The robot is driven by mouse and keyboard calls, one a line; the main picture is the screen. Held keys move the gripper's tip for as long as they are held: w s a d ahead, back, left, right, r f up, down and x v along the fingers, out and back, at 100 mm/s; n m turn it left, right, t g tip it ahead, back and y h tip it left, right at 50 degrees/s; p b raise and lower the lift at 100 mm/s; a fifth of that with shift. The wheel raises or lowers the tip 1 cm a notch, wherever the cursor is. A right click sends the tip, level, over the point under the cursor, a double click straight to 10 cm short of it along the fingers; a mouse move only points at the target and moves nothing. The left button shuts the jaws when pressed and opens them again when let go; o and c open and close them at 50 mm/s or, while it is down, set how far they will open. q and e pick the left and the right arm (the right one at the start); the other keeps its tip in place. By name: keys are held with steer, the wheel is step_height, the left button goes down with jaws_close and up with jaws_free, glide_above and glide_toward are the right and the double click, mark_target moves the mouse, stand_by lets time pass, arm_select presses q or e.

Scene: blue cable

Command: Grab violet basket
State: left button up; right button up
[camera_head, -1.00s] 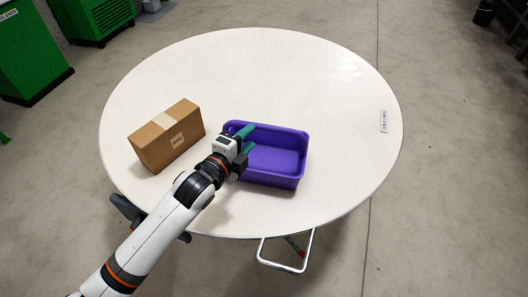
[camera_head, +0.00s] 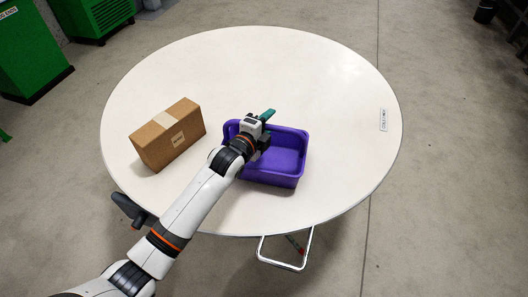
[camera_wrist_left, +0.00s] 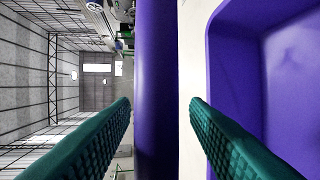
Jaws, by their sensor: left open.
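The violet basket (camera_head: 285,160) stands upright and empty on the round white table. My left gripper (camera_head: 266,124) is over the basket's left part in the head view, near its far rim, and hides part of it. In the left wrist view, the gripper's two green fingers (camera_wrist_left: 160,105) are spread apart. A violet rim (camera_wrist_left: 155,70) shows between them, and the basket's inside (camera_wrist_left: 295,70) is at the right. I cannot tell whether the fingers touch the rim. My right gripper is not in view.
A brown cardboard box (camera_head: 168,137) stands on the table (camera_head: 240,70) just left of the basket and my left arm. A small white label (camera_head: 384,119) lies near the table's right edge.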

arm_select(q)
jaws_close()
steer(key=shift+r, duration=0.1)
